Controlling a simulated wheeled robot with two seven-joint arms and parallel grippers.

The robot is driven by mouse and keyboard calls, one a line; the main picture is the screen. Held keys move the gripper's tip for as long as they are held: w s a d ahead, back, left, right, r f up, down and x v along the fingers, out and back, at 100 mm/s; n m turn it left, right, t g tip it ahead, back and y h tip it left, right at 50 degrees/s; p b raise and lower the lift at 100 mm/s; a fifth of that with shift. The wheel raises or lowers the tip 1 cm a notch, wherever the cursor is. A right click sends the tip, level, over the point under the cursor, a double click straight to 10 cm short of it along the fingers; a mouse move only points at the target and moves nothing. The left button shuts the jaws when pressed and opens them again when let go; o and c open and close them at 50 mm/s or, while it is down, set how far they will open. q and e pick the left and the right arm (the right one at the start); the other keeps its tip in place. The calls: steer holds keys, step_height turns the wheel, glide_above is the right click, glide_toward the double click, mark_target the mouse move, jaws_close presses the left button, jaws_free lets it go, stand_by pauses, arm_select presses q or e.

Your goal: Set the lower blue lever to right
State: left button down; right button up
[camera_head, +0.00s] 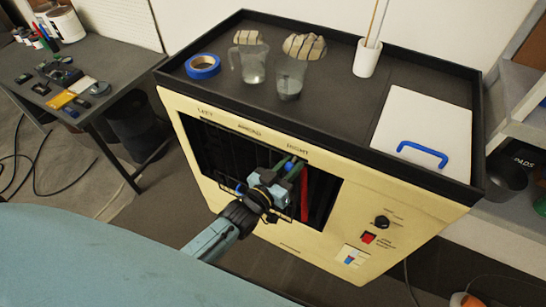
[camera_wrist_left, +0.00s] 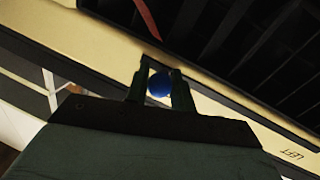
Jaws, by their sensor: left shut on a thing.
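The cream cabinet (camera_head: 375,205) has a dark slotted opening (camera_head: 215,150) in its front, with printed position labels along the top edge. My left gripper (camera_head: 292,168) reaches in from the lower left and is at the right part of this opening, below the right-hand label. Its green fingers are shut on a round blue lever knob (camera_head: 288,166). The knob also shows between the two fingers in the left wrist view (camera_wrist_left: 160,84). I cannot tell if it is the lower lever. Another blue spot (camera_head: 240,188) shows left of the gripper, partly hidden. My right gripper is out of view.
A red strip (camera_head: 304,195) stands just right of the fingers. The black-rimmed cabinet top holds blue tape (camera_head: 203,67), glass jugs, a white cup (camera_head: 367,58) and a white board with a blue handle (camera_head: 422,153). A knob (camera_head: 382,222) and red switch (camera_head: 368,239) are lower right.

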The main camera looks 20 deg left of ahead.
arm_select(q)
steer(key=shift+d, duration=0.5)
steer(key=c, duration=1.2)
jaws_free()
steer(key=shift+d, duration=0.15)
steer(key=shift+s+a, duration=0.2)
steer(key=shift+s, duration=0.05)
steer(key=v, duration=1.3)
steer(key=shift+d, duration=0.1)
